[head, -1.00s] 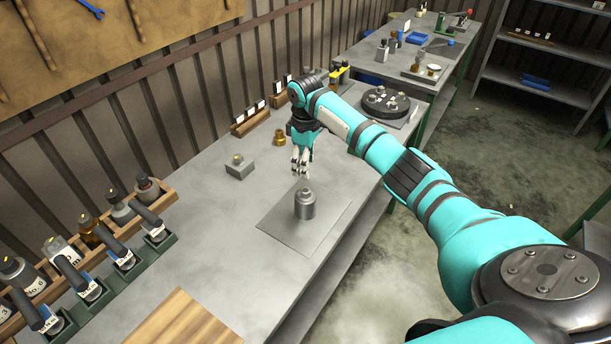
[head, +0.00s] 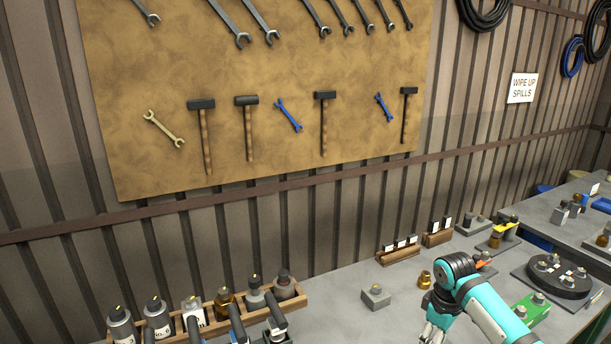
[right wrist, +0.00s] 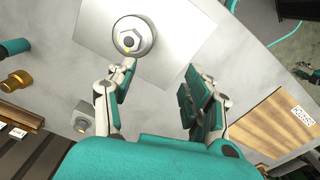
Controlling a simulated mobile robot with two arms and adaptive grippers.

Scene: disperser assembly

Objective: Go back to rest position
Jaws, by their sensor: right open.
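My right gripper (head: 433,334) shows at the bottom edge of the head view, partly cut off, with its teal arm coming in from the lower right. In the right wrist view the right gripper (right wrist: 159,72) has its two fingers well apart, with nothing between them. A grey metal cylinder with a hex top and yellow tip (right wrist: 132,38) stands on a pale plate (right wrist: 190,25), just beyond the left fingertip in that view. Whether that fingertip touches it is unclear. My left gripper does not show clearly in any view.
A wooden rack of bottles (head: 299,291) stands along the wall. A small grey block (head: 376,297), a brass fitting (head: 425,279) and a black round fixture (head: 560,276) sit on the grey bench. A tool board (head: 260,110) hangs above. Bench space between rack and block is clear.

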